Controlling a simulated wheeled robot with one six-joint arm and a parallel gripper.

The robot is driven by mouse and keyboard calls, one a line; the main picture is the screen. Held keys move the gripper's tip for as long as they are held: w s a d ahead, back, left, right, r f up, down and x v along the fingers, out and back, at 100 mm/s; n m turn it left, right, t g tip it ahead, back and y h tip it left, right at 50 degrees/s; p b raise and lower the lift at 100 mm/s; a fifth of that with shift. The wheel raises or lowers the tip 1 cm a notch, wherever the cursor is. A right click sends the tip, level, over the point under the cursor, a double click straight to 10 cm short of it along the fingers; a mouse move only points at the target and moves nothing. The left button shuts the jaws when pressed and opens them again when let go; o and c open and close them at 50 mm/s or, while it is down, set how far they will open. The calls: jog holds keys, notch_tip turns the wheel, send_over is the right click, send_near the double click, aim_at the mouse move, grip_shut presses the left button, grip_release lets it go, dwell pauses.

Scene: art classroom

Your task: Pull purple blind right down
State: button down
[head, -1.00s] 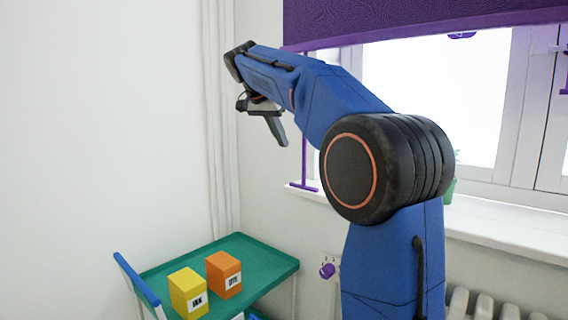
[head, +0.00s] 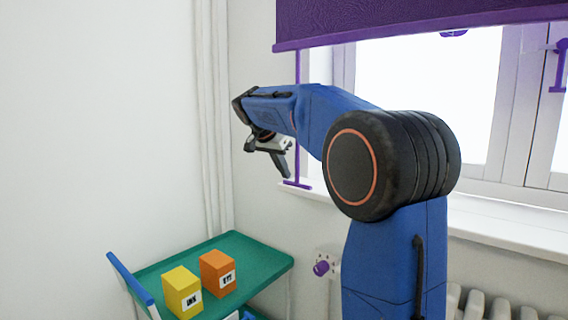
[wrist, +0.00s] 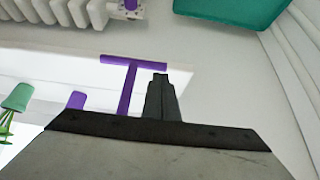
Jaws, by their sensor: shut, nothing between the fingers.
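The purple blind (head: 400,18) covers the top of the window, its lower edge well above the sill. A thin purple rod (head: 298,130) hangs at its left side and ends in a T-shaped crossbar (head: 297,184) near the sill. My gripper (head: 286,172) is shut and empty, pointing down just left of the rod in the head view. In the wrist view, the crossbar (wrist: 133,62) lies just beyond my shut fingertips (wrist: 160,78), and the rod runs beside them on the left. I cannot tell whether they touch. My gripper partly hides the rod's surroundings.
A green trolley (head: 262,262) with a yellow ink box (head: 180,288) and an orange box (head: 214,270) stands below.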

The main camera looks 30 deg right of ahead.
jog(key=shift+f, duration=0.15)
notch_tip(320, 180, down, 42)
dwell(0.5)
jog(key=shift+s, duration=0.15)
jog(key=r, duration=0.4)
jog(key=shift+w+d+r, duration=0.3)
jog(key=shift+d, duration=0.1)
jog(key=v, duration=1)
jog(key=s+a+r+n+y, duration=0.1)
jog(key=s+a+r+n, duration=0.2)
jog(key=s, duration=0.7)
jog(key=s+a+r+n+y, duration=0.2)
jog(key=s+a+r+n, duration=0.1)
jog(key=s, duration=0.7)
jog(key=s+a+f+n+t+y, duration=0.1)
jog(key=s+a+n, duration=0.3)
jog(key=s, duration=0.5)
jog(key=s+a+f+n+t+y, duration=0.1)
jog(key=s+a+n, duration=0.3)
jog(key=s, duration=0.5)
jog(key=shift+a+y, duration=0.2)
jog(key=shift+y, duration=0.5)
